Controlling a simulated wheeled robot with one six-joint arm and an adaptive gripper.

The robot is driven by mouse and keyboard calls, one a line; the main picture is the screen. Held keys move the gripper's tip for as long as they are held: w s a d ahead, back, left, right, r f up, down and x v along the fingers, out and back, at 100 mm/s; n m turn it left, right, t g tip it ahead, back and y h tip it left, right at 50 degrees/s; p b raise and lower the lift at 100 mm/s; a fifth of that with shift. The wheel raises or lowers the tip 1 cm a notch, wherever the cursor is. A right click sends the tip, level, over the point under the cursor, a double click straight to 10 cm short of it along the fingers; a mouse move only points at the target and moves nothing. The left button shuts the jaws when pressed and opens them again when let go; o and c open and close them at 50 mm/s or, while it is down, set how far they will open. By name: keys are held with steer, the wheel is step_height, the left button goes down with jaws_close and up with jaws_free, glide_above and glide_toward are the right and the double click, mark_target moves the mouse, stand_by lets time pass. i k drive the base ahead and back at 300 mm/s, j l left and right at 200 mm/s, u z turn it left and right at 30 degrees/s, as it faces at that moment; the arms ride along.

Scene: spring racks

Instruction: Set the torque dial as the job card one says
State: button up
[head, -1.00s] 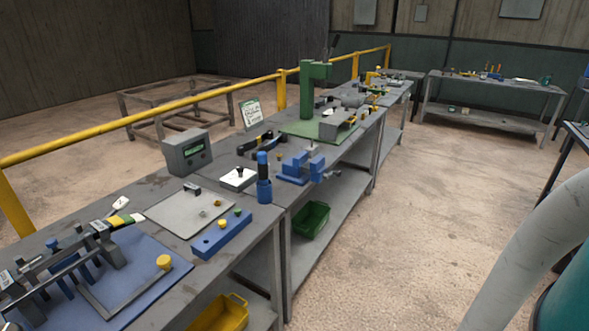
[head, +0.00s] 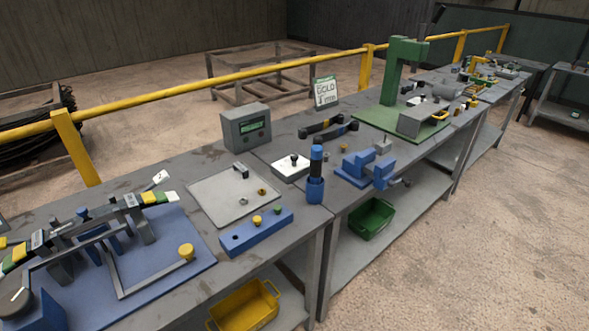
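A card with a green top edge and large dark lettering (head: 326,92) stands upright at the back of the bench; its words are too small to read surely. A round dark dial with a pale pointer (head: 15,300) sits on a blue block at the lower left edge, partly cut off. A white plate with a black knob (head: 292,166) lies mid-bench. I cannot tell surely which of these is the torque dial. My gripper is not in view.
A grey box with a green display (head: 246,127), a blue and black upright tool (head: 316,176), a blue vice (head: 368,167) and a green press (head: 400,75) stand along the bench. A yellow rail (head: 240,80) runs behind. The floor at right (head: 500,230) is clear.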

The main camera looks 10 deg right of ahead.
mark_target(293, 157)
steer(key=i+j+u, duration=0.25)
steer(key=u, duration=0.25)
steer(key=i+j+u, duration=0.2)
steer(key=u, duration=0.3)
steer(key=i+u, duration=0.45)
steer(key=k+l+z, duration=0.1)
steer(key=z, duration=0.85)
steer(key=l, duration=0.05)
